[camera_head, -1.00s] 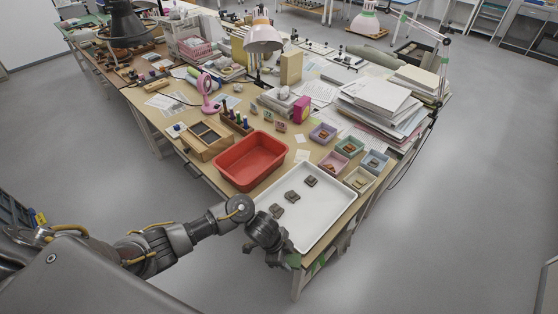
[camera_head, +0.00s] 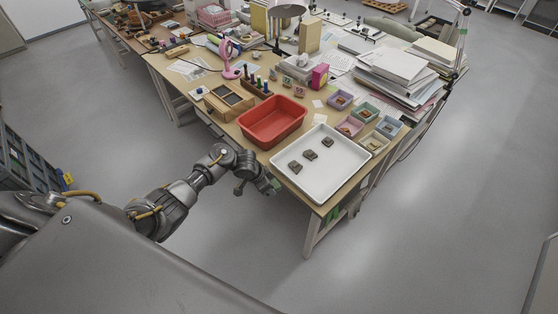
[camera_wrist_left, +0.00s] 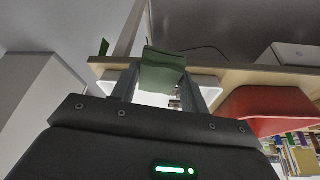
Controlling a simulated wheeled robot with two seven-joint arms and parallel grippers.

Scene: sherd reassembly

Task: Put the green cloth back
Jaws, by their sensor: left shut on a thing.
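My left gripper (camera_head: 270,186) is just off the table's near edge, left of the white tray's near corner. In the left wrist view its two fingers (camera_wrist_left: 163,90) are shut on the green cloth (camera_wrist_left: 163,71), a small folded dark-green piece at the fingertips. The cloth also shows as a bit of green at the gripper's end in the head view (camera_head: 275,187). Behind it in the wrist view is the table edge (camera_wrist_left: 240,75); I cannot tell whether the cloth touches it. My right gripper is not in view.
Another green piece (camera_head: 331,214) is at the table's near corner leg. Open floor lies in front.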

